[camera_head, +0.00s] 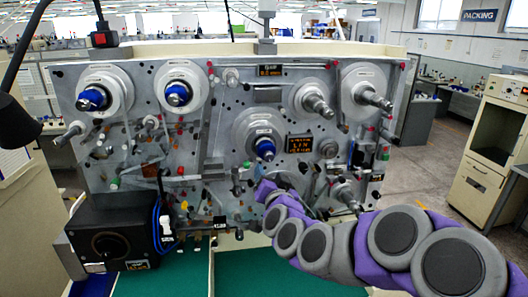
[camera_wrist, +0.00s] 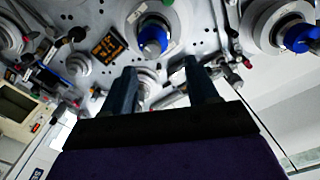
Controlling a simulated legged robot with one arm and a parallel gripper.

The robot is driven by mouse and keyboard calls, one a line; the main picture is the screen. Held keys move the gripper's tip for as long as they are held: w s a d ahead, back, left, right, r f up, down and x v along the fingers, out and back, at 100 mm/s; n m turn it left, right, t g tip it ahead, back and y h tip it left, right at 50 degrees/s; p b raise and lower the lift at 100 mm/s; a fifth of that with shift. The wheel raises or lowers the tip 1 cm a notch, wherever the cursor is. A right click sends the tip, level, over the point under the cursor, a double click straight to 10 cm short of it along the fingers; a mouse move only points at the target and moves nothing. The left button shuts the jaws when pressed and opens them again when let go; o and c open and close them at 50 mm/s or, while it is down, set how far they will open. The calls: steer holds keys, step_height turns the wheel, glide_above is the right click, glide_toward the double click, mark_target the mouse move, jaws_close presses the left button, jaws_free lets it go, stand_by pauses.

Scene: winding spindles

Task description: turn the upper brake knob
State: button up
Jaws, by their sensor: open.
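The winding machine's grey panel (camera_head: 225,140) carries spindles, discs and many small knobs. I cannot tell which small knob is the upper brake knob. My gripper (camera_head: 262,188) is at the panel's lower middle, below the central blue-tipped spindle (camera_head: 265,148); its fingers are too small to make out there. In the wrist view my gripper (camera_wrist: 160,85) is open, two dark fingers apart, pointing at the panel. A pale round part (camera_wrist: 146,82) shows between the fingers, and the blue-tipped spindle (camera_wrist: 153,38) shows beyond them. Whether a finger touches anything is unclear.
An orange-lettered display (camera_head: 300,144) is right of the central spindle. More spindles with large discs (camera_head: 107,92) line the panel's top. A black box (camera_head: 112,240) with a round dial stands at lower left. A green mat (camera_head: 255,275) lies below the panel.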

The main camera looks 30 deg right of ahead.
mark_target(269, 159)
steer(key=p+x, duration=0.2)
steer(key=p, duration=0.2)
steer(key=p+x, duration=0.2)
steer(key=p, duration=0.2)
steer(key=shift+w+d+r+p, duration=0.1)
steer(key=shift+w+d+p, duration=0.2)
steer(key=shift+d, duration=0.05)
steer(key=w+d, duration=0.2)
steer(key=w, duration=0.1)
steer(key=w+d+p, duration=0.1)
steer(key=shift+w+d+f, duration=0.2)
steer(key=shift+w+d, duration=0.15)
steer(key=shift+w, duration=0.05)
steer(key=shift+w+a, duration=0.1)
steer(key=shift+a, duration=0.85)
steer(key=shift+c, duration=1.3)
steer(key=shift+d, duration=0.6)
steer(key=c, duration=0.4)
steer(key=shift+a, duration=0.2)
steer(key=c, duration=0.4)
